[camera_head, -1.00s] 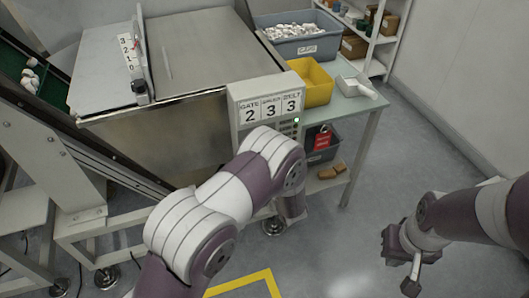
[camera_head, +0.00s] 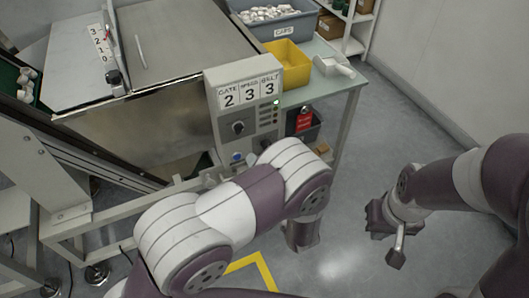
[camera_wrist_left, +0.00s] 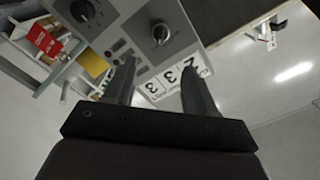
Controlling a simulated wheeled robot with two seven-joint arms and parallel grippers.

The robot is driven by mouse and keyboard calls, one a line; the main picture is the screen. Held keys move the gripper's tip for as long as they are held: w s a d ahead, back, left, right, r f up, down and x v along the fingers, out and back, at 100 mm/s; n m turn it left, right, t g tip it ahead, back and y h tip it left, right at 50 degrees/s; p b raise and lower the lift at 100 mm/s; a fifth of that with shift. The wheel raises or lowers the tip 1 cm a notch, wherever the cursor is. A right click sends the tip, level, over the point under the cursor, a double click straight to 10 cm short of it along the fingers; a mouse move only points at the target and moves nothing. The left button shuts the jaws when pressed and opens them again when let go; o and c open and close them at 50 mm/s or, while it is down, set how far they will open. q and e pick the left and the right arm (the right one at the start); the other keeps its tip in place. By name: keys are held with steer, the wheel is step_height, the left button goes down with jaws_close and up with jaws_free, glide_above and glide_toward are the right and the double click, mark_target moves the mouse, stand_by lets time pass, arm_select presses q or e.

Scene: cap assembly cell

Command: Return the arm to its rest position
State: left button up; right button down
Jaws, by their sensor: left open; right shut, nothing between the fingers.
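My left arm (camera_head: 240,205) crosses the lower middle of the head view in front of the control panel, its forearm bending downward at the right. Its fingers are hidden there. In the left wrist view my left gripper (camera_wrist_left: 160,82) is open, with two dark fingers apart and nothing between them. The grey control panel (camera_head: 212,100) shows beyond the fingers, upside down in the wrist view (camera_wrist_left: 190,42). My right gripper (camera_head: 394,250) hangs shut and empty above the grey floor at the right.
A side table (camera_head: 330,88) carries a yellow bin (camera_head: 288,70), a grey bin of caps (camera_head: 285,32) and a white scoop (camera_head: 330,65). A red tag (camera_head: 304,120) hangs beside the panel. The floor between table and right arm is clear.

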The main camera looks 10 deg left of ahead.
arm_select(q)
steer(key=s+d+f+g+h, duration=0.4)
steer(key=d+f+g+h, duration=0.4)
steer(key=f, duration=0.3)
steer(key=s+a+r+g+h, duration=0.3)
steer(key=s+a+r+g, duration=0.15)
steer(key=s, duration=0.35)
steer(key=s+a+r+n+g+y, duration=0.15)
steer(key=s+a+r, duration=0.25)
steer(key=a+r, duration=0.9)
step_height(320, 180, up, 10)
steer(key=p, duration=1.2)
steer(key=shift+r+n, duration=0.25)
steer(key=shift+n, duration=0.1)
